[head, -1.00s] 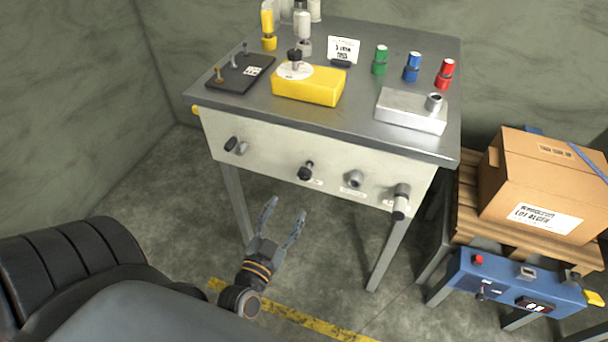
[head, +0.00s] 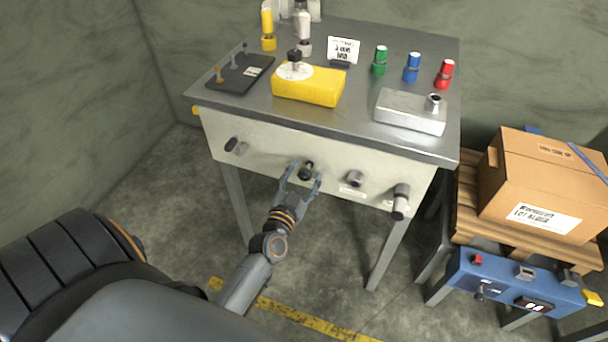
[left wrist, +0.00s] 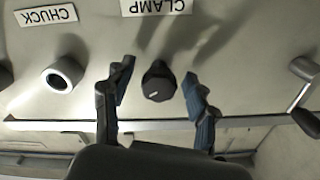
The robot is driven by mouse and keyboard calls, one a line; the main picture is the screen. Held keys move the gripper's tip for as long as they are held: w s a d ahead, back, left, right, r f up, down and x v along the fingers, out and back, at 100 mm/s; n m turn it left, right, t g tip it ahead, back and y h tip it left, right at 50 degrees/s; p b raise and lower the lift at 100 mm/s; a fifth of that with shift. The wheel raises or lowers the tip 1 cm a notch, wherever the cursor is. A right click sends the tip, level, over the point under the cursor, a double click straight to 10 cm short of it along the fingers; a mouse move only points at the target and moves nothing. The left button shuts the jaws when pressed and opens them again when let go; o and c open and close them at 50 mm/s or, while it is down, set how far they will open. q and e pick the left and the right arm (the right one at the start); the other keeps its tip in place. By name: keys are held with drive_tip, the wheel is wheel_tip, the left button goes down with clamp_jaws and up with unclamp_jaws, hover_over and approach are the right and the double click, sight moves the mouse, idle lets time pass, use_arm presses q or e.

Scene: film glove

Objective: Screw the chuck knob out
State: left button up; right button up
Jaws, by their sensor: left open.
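The front panel (head: 270,160) of the metal table carries a row of fittings. A silver round fitting with a dark hollow centre (head: 354,179) sits right of the middle. In the left wrist view this silver fitting (left wrist: 62,75) is beside the upside-down label CHUCK (left wrist: 47,14). A black knob (left wrist: 158,84) is to its right there, beside the label CLAMP (left wrist: 155,6). My left gripper (head: 304,174) is open at the panel. Its fingers (left wrist: 159,74) stand on either side of the black knob, with a gap on both sides. My right gripper is not in view.
A lever (head: 231,144) is at the panel's left and a silver handle (head: 401,201) sticks out at its right. The tabletop holds a yellow block (head: 310,88), a silver block (head: 408,112) and several coloured cylinders. A cardboard box (head: 540,190) stands at right.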

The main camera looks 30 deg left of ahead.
use_arm(q)
drive_tip(key=shift+c, duration=0.5)
drive_tip(key=c, duration=1.1)
drive_tip(key=n+p, duration=0.1)
drive_tip(key=n, duration=0.2)
drive_tip(key=shift+r, duration=0.1)
drive_tip(key=n+p, duration=0.1)
drive_tip(key=n, duration=0.1)
drive_tip(key=shift+n, duration=0.3)
drive_tip(key=n, duration=0.2)
drive_tip(key=shift+d+n, duration=0.1)
drive_tip(key=shift+n, duration=0.2)
drive_tip(key=shift+n+p, duration=0.35)
drive_tip(key=shift+n, duration=1.25)
